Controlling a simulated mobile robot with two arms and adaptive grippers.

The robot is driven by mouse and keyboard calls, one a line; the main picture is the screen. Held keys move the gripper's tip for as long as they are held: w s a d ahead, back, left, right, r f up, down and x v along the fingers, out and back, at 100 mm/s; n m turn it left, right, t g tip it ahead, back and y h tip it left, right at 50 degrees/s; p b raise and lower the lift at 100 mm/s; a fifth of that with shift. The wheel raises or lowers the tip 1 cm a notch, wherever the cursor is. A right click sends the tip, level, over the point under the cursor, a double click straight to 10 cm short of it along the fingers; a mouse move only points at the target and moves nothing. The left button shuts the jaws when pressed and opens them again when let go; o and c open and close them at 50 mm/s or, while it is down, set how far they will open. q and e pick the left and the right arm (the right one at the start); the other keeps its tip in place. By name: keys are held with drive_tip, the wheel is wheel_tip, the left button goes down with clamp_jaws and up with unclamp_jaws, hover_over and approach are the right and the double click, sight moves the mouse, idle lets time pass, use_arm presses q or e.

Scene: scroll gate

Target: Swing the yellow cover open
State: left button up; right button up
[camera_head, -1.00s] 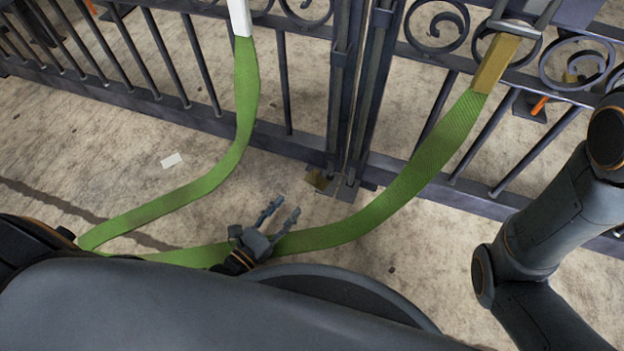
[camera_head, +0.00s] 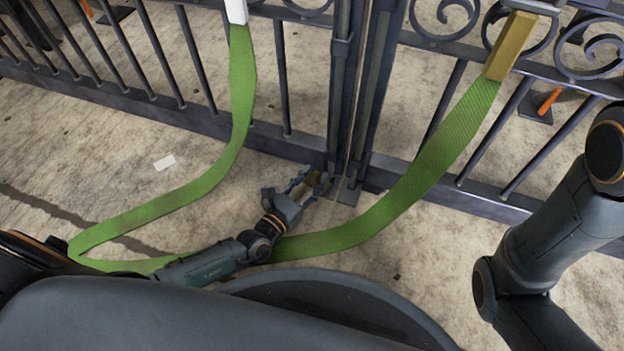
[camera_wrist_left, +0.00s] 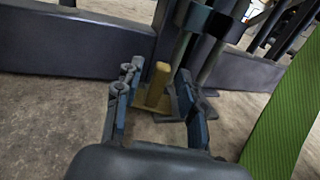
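A small yellow piece (camera_head: 314,180), which looks like the yellow cover, is low at the foot of the gate, beside the centre posts. In the left wrist view the yellow cover (camera_wrist_left: 158,86) stands upright on a flat yellowish base, just ahead of and between my fingers. My left gripper (camera_head: 305,181) reaches towards it from the lower left; in the left wrist view this gripper (camera_wrist_left: 156,80) is open, one finger on each side. I cannot tell whether a finger touches the cover. My right gripper is out of view; only my right arm shows.
The dark metal gate (camera_head: 280,148) crosses the back. A green strap (camera_head: 400,195) hangs in a loop, passing behind my left arm; its right end has an ochre bar (camera_head: 511,45), its left end a white piece (camera_head: 236,11). A white scrap (camera_head: 164,162) lies on the floor.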

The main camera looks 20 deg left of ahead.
use_arm(q)
clamp_jaws()
drive_tip(key=shift+s+d+r+n+y+p, duration=0.1)
drive_tip(key=shift+d+r+n+y+p, duration=0.1)
drive_tip(key=shift+n+y+p, duration=0.3)
drive_tip(key=shift+a+f+y+p, duration=0.15)
drive_tip(key=shift+y+p, duration=0.15)
drive_tip(key=shift+y, duration=0.3)
unclamp_jaws()
drive_tip(key=shift+s, duration=0.1)
drive_tip(key=shift+f, duration=0.1)
